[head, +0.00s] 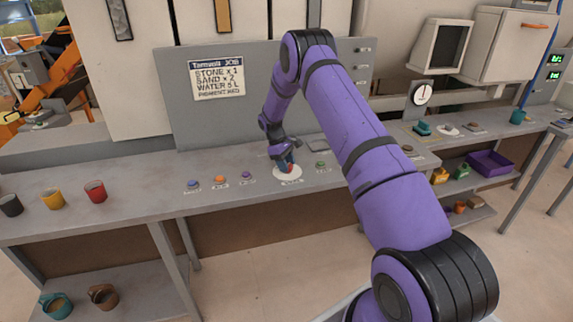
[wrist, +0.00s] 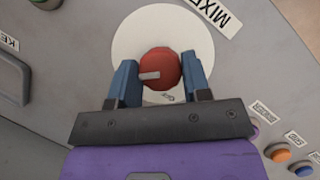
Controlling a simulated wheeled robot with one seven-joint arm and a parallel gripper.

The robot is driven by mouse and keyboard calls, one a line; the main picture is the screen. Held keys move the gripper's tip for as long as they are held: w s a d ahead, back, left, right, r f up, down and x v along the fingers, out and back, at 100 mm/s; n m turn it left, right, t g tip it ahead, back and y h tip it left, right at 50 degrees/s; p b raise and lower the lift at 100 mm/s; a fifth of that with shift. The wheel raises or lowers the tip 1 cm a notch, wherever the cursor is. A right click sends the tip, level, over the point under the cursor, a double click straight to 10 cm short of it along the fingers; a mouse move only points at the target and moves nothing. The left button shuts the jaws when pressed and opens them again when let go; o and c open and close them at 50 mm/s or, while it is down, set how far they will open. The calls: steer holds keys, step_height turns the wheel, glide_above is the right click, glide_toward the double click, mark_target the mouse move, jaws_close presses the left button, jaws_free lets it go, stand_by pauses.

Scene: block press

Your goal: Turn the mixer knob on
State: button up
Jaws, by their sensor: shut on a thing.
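The mixer knob (wrist: 165,62) is red and round, with a pale pointer mark that points left in the wrist view. It sits on a white disc (wrist: 130,38) beside a label that begins "MIXE". In the head view the white disc (head: 288,175) is on the grey counter, with the knob mostly hidden by my gripper. My gripper (wrist: 162,72) has its blue fingers on either side of the knob and is shut on it. It also shows in the head view (head: 284,162), reaching down to the disc. Small lettering on the disc is partly hidden and hard to read.
Blue (head: 193,184), orange (head: 220,180) and purple (head: 246,175) buttons lie left of the disc; a green button (head: 320,164) lies right. A sign (head: 217,78) hangs on the panel behind. Red (head: 95,192), yellow (head: 53,199) and black (head: 11,206) mugs stand far left.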

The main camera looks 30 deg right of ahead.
steer(key=o, duration=0.9)
steer(key=v, duration=1)
steer(key=shift+r, duration=0.4)
steer(key=shift+w, duration=0.1)
